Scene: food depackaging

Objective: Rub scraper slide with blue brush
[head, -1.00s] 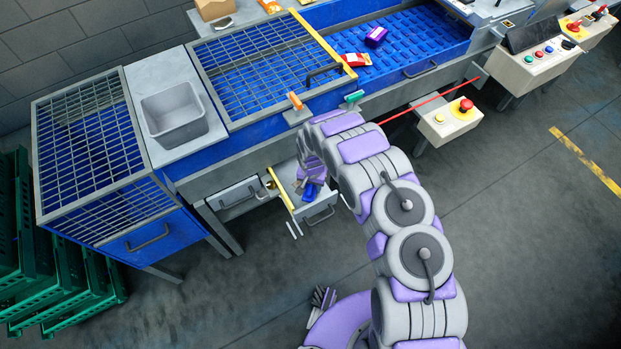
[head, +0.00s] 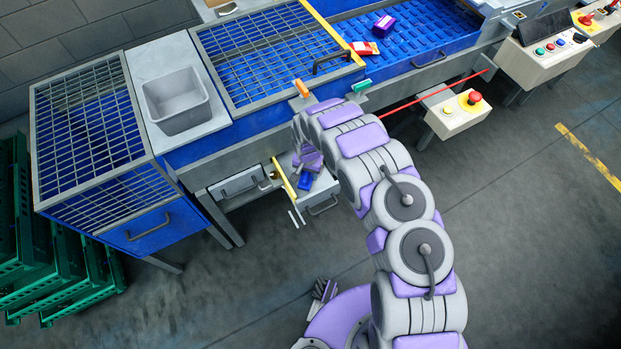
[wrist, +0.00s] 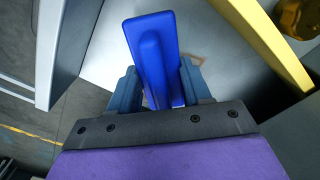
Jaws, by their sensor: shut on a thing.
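My gripper (wrist: 160,95) is shut on the blue brush (wrist: 151,45), whose smooth blue back and raised ridge face the wrist camera. In the head view the blue brush (head: 305,182) shows as a small blue patch over an open, pale metal drawer (head: 322,186). My gripper (head: 309,165) is there too, partly hidden by my arm. The drawer has a yellow strip (head: 285,180) along its left side; a yellow edge also shows in the wrist view (wrist: 262,38). I cannot tell which part is the scraper slide, or whether the brush touches the drawer floor.
A shut drawer (head: 240,184) is left of the open one. Above are an orange handle (head: 301,89), a green handle (head: 361,86) and a blue conveyor (head: 415,40) with packets. A control box (head: 453,114) stands to the right. The floor at lower right is clear.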

